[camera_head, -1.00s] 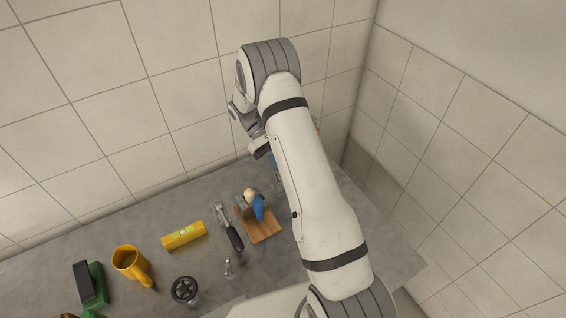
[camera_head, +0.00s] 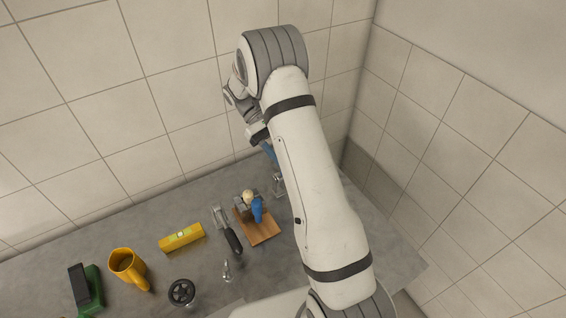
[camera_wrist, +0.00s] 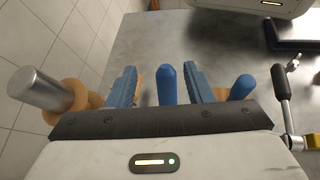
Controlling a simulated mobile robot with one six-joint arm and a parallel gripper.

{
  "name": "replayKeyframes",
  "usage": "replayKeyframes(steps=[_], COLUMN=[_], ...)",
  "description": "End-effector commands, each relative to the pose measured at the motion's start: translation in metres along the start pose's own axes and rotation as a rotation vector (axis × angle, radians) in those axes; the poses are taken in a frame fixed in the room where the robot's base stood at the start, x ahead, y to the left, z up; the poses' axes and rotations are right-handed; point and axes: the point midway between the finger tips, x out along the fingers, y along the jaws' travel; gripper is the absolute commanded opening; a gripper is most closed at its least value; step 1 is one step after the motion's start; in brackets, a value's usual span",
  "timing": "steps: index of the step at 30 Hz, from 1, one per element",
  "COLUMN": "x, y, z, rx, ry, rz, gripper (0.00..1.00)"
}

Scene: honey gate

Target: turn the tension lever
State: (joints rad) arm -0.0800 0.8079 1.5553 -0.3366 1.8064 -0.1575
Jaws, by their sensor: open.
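My gripper (camera_wrist: 162,88) shows in the wrist view with its two blue ribbed fingers apart. A blue rounded handle (camera_wrist: 166,84) stands in the gap between them, and I see no clear contact. A second blue handle (camera_wrist: 242,88) stands just right of the right finger. A lever with a black grip (camera_wrist: 281,82) is at the right edge, beside a brass part (camera_wrist: 312,142). I cannot tell for sure which of these is the tension lever. In the head view my arm partly hides the gripper. A blue-handled fitting (camera_head: 257,210) sits on a wooden board (camera_head: 264,232) below it.
A black-handled tool (camera_head: 232,240), a yellow level (camera_head: 181,237), a yellow mug (camera_head: 127,265), a black handwheel (camera_head: 182,292) and a green-and-black item (camera_head: 88,289) stand along the counter. A metal cylinder (camera_wrist: 38,88) is left of my fingers. Tiled walls close the back and right.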

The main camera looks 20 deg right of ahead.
Motion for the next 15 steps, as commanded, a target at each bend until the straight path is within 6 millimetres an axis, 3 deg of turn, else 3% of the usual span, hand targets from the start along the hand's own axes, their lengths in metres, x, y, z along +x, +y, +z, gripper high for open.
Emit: replayKeyframes(steps=[7, 15], x=[-0.018, -0.022], y=[0.004, 0.004], z=[0.032, 0.04], rx=[0.001, -0.001], ry=[0.004, 0.0], rz=[0.002, 0.001], gripper=[0.47, 0.47])
